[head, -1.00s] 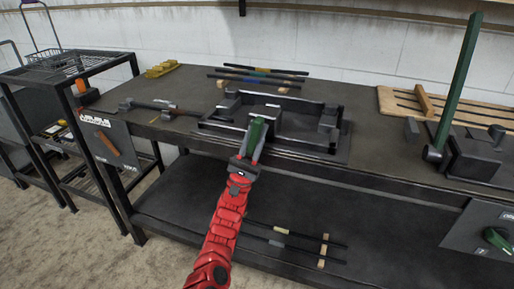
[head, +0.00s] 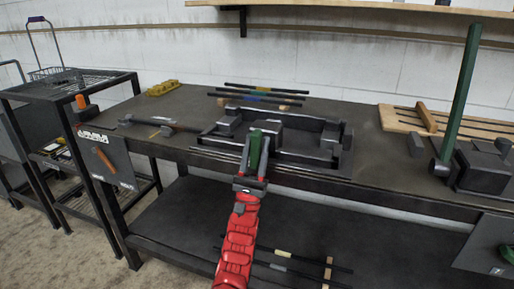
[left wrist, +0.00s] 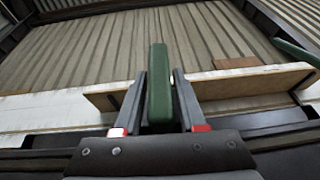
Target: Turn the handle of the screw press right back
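A low dark metal press frame (head: 330,139) lies on the workbench near the middle of the head view. A short upright green handle (head: 255,147) stands at its front edge. My left gripper (head: 253,160), on the red arm, has its fingers around the handle from the front. In the left wrist view the green handle (left wrist: 159,88) stands between the two fingers, which press close along both its sides. The handle's lower end and its joint to the press are hidden behind the gripper. My right gripper is in neither view.
A tall green lever (head: 461,95) rises from a dark block (head: 485,165) at the right. Coloured rods (head: 262,93) lie behind the frame. A wooden slatted board (head: 398,118) is at the back right. A wire-topped cart (head: 70,85) stands left. A shelf (head: 350,15) hangs above.

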